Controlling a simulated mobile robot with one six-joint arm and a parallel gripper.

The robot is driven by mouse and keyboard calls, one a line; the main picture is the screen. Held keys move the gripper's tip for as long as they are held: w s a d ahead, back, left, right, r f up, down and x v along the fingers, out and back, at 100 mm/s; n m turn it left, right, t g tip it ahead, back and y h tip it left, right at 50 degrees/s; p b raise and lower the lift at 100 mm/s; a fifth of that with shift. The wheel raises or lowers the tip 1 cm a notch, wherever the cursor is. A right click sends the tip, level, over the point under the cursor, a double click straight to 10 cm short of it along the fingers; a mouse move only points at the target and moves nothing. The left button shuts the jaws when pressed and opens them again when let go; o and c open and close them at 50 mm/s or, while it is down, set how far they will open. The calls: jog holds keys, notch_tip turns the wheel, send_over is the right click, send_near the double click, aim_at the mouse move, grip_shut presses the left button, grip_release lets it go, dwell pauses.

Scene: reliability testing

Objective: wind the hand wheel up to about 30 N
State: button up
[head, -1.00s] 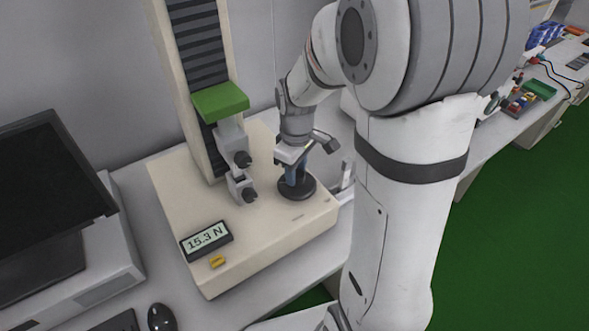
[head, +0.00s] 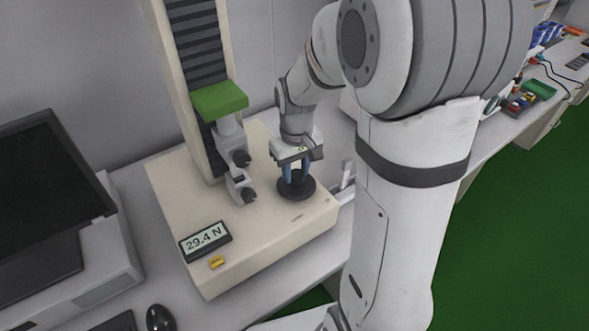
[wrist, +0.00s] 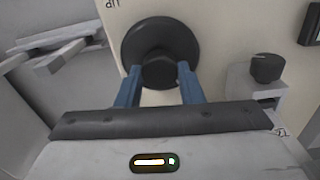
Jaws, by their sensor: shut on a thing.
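The black hand wheel (head: 297,188) lies flat on the cream base of the test stand, and it also shows in the wrist view (wrist: 160,40). My gripper (head: 297,174) points down over it, its blue fingers (wrist: 158,82) shut on the wheel's raised hub (wrist: 159,72). The force display (head: 205,241) on the front of the base reads 29.4 N. The stand's two clamps (head: 240,175) sit one above the other, left of the wheel, below a green block (head: 220,100).
A small yellow piece (head: 216,262) lies on the base below the display. A dark monitor (head: 45,200) and a mouse (head: 160,317) are at the left. The stand's column (head: 190,60) rises close to the left of my gripper.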

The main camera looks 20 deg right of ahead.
aim_at(296, 174)
jog(key=shift+s+f, duration=0.15)
jog(key=shift+s, duration=0.05)
jog(key=o, duration=1)
jog(key=shift+w+r, duration=0.1)
jog(key=shift+r, duration=0.1)
notch_tip(296, 174, up, 8)
jog(key=shift+f, duration=0.2)
